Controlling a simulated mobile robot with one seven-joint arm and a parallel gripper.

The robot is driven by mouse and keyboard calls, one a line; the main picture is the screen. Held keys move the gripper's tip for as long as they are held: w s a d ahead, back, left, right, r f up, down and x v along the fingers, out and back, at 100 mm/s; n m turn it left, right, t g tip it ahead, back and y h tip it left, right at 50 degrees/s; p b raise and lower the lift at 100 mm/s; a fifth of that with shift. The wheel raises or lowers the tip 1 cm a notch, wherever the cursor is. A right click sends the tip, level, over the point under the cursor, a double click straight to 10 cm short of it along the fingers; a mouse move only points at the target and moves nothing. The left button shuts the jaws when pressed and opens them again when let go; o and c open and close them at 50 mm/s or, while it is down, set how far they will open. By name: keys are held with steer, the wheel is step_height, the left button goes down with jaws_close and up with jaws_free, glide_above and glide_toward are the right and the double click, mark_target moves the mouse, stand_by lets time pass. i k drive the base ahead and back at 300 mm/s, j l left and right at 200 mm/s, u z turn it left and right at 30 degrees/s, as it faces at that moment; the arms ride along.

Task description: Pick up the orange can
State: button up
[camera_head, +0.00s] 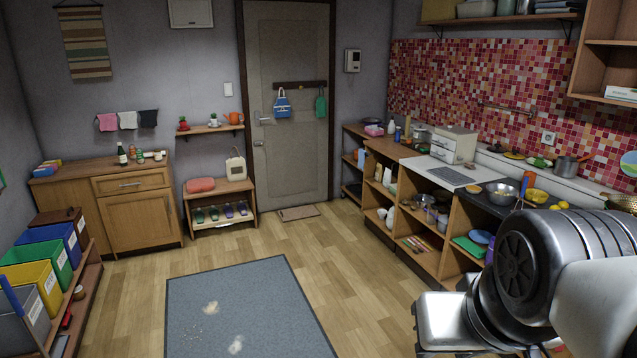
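The orange can (234,118) looks like a small watering can. It stands upright at the right end of a small wooden wall shelf (211,130), left of the door, far across the room. My arm fills the lower right of the view, close to the camera and far from the can. No fingers of my gripper can be made out, so whether it is open or shut does not show.
Small potted plants (214,120) share the shelf. Below is a low bench (219,188) with a red cushion and a white canister (236,165). A wooden cabinet (137,209) stands left. Open floor and a grey mat (247,310) lie ahead; a kitchen counter runs along the right.

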mark_target(131, 147)
steer(key=i+j+u, duration=0.5)
steer(key=i+u, duration=0.25)
steer(key=i+j+u, duration=0.1)
steer(key=i+u, duration=0.35)
steer(key=i, duration=2.5)
steer(key=i+l+u, duration=0.15)
steer(key=i, duration=1.1)
steer(key=i+j+z, duration=0.1)
steer(key=i+j, duration=0.15)
steer(key=i, duration=0.4)
steer(key=i+j+z, duration=0.15)
steer(key=i+j, duration=0.2)
steer(key=i, duration=0.3)
steer(key=i+j+z, duration=0.1)
steer(key=i+j, duration=0.3)
steer(key=i, duration=0.25)
steer(key=i+j+z, duration=0.15)
steer(key=i+j, duration=0.3)
steer(key=i, duration=0.2)
